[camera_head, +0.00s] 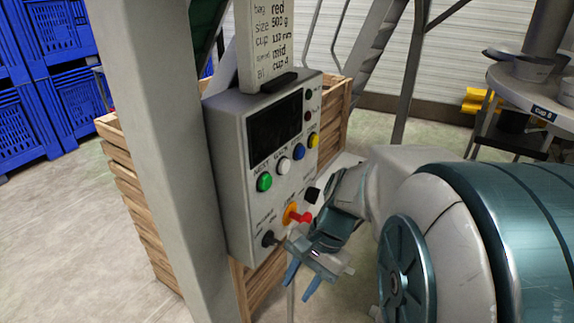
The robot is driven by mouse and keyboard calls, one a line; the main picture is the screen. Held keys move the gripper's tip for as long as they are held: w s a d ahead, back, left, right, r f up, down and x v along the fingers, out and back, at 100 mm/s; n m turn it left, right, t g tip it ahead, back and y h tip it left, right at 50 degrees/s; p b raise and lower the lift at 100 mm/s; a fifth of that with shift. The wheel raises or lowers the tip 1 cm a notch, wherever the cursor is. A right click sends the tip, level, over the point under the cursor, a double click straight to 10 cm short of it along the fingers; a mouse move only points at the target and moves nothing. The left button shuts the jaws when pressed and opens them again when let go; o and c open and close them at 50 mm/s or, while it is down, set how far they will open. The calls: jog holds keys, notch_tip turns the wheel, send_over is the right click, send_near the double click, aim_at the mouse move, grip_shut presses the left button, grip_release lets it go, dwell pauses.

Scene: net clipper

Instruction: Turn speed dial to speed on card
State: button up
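The grey control box (230,132) stands in the middle of the picture, tilted in the view. Low on the panel are a black knob (268,239), a red handle on an orange base (300,216) and another black knob (312,194). Their labels are too small to tell which is the speed dial. My gripper (301,284) is just right of and below the lower black knob, apart from it, with two blue fingers spread and empty.
A green button (264,182), white button (283,165), blue button (298,151) and yellow button (313,140) sit under the dark screen (275,117). A grey post (165,130) stands close left of the box. Wooden crates (135,190) are behind it.

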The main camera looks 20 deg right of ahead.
jog(key=w+d+r+m+t+y+p, duration=0.1)
jog(key=w+d+m+y, duration=0.2)
jog(key=m, duration=0.4)
jog(key=m+t+y+p, duration=0.35)
jog(key=m+t, duration=1.05)
jog(key=m, duration=0.5)
send_near(318, 196)
jog(key=p+x, duration=0.3)
jog(key=x, duration=0.5)
jog(key=shift+w, duration=0.25)
jog(key=shift+h, duration=0.25)
grip_shut()
